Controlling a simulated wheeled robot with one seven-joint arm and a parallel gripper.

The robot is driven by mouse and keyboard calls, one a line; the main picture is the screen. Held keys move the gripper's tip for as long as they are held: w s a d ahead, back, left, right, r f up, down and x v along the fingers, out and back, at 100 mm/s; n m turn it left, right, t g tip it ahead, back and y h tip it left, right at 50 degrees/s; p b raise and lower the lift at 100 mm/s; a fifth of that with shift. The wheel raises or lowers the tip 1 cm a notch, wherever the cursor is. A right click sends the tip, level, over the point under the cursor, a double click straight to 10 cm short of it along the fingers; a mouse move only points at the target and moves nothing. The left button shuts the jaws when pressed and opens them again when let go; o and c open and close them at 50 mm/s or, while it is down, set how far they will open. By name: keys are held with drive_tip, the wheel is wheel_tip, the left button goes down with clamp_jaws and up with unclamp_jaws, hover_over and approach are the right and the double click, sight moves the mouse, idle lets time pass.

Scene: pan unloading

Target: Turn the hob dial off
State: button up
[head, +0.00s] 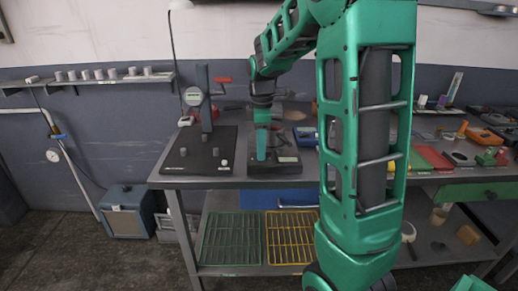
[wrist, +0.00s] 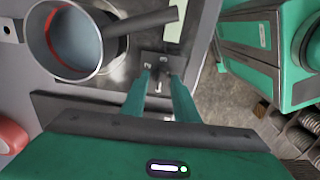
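In the wrist view a round metal pan (wrist: 92,68) with a dark handle (wrist: 145,22) sits at the upper left, a red-orange band showing inside it. A dark control plate (wrist: 152,60) with small pale marks lies right of the pan. A small pale piece that looks like the dial (wrist: 158,86) shows between my fingers. My gripper (wrist: 161,78) is open, with one green finger on each side of it; I cannot tell whether they touch it. In the head view my gripper (head: 262,157) points down at the front of the dark hob (head: 287,167), hiding part of it.
A black board (head: 190,155) with small pale pieces and a stand lies left on the bench. A red mat (head: 432,157) and several small items lie right. Green (head: 230,240) and yellow (head: 291,238) racks are on the shelf below. The wrist view shows a green box (wrist: 250,45) at right.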

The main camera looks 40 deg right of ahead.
wheel_tip(320, 180, up, 11)
drive_tip(key=shift+f, duration=0.15)
idle(0.4)
idle(0.4)
drive_tip(key=s+a+f+m, duration=0.1)
drive_tip(key=s+f+m, duration=0.2)
drive_tip(key=s+m, duration=0.3)
drive_tip(key=s+f+m, duration=0.4)
drive_tip(key=s+m, duration=0.2)
drive_tip(key=s, duration=0.7)
drive_tip(key=s+a+f+m, duration=0.1)
drive_tip(key=s+f+m, duration=0.2)
drive_tip(key=s, duration=0.6)
drive_tip(key=m, duration=0.2)
drive_tip(key=shift+s+a+f+m, duration=0.3)
drive_tip(key=shift+a+f+m, duration=0.05)
drive_tip(key=shift+m, duration=0.05)
